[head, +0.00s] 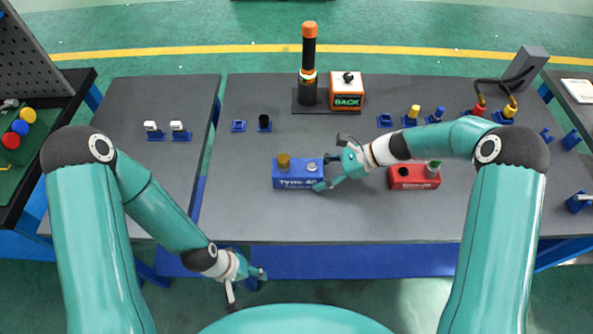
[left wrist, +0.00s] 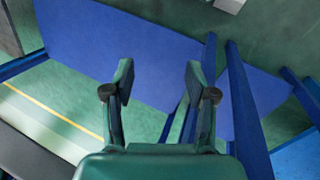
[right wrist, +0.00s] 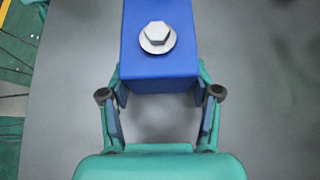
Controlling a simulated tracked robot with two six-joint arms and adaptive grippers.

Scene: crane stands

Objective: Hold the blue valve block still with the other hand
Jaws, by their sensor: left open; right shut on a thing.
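The blue valve block (head: 298,182) stands on the dark grey table, a little left of the middle in the head view. It has a brass-coloured knob on its left part and a silver bolt on its right part. My right gripper (head: 335,172) is at the block's right end. In the right wrist view, the fingers of my right gripper (right wrist: 160,98) are shut on the end of the blue valve block (right wrist: 155,70), one on each side. My left gripper (left wrist: 160,85) is open and empty. In the head view it hangs low at the table's front edge, well apart from the block.
A red block (head: 413,177) stands to the right. Behind are a black and orange cylinder (head: 309,65) and an orange BACK box (head: 347,92). Small blue holders, some with parts, stand around. The table (head: 270,220) is clear in front of the blue block.

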